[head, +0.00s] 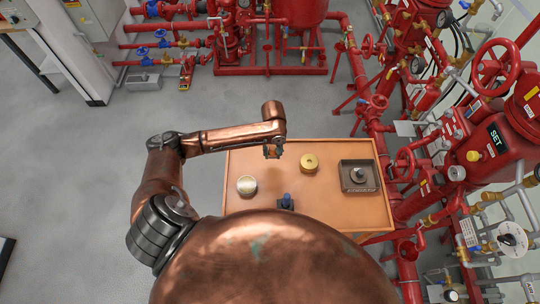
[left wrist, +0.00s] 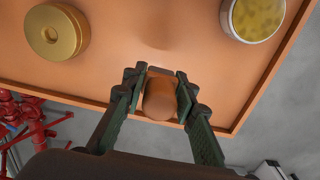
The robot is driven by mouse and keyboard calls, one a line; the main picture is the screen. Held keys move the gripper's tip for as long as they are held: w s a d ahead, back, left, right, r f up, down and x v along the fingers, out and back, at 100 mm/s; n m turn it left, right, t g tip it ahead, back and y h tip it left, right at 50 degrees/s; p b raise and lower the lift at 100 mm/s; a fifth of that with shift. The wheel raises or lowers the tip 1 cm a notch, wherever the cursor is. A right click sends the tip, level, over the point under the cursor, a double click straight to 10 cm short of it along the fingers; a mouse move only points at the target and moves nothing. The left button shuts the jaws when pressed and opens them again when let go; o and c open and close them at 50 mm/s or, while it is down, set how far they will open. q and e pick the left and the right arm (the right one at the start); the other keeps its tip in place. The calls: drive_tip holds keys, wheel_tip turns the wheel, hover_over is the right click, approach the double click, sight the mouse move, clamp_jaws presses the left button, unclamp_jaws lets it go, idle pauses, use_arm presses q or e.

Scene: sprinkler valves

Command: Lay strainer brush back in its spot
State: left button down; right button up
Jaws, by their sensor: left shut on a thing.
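My left gripper (head: 273,151) hangs over the far edge of the orange worktop (head: 235,160) in the head view. In the left wrist view its two dark green fingers (left wrist: 160,95) are shut on a rounded brown piece (left wrist: 159,100), likely the strainer brush's handle end. The piece is seen end-on, so its bristles and the rest of its length are hidden. In the head view the held piece is too small to make out. My right gripper is not in view. I cannot tell which place on the worktop is the brush's spot.
A brass disc (head: 309,164) lies right of my gripper. A round tin with yellowish contents (head: 246,186) stands at left. A dark square tray (head: 345,186) holds a metal part at right. A small blue-topped item (head: 287,199) stands near the front. Red pipework surrounds the back and right.

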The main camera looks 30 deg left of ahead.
sight(270, 152)
use_arm(q)
drive_tip(key=f, duration=0.1)
drive_tip(key=w+a+f, duration=0.2)
drive_tip(key=f, duration=0.1)
drive_tip(key=shift+a, duration=0.25)
drive_tip(key=shift+w+f, duration=0.1)
drive_tip(key=shift+f, duration=1.45)
drive_tip(key=shift+f, duration=0.1)
drive_tip(key=c, duration=1.5)
unclamp_jaws()
drive_tip(key=shift+c, duration=0.2)
wheel_tip(270, 152, up, 12)
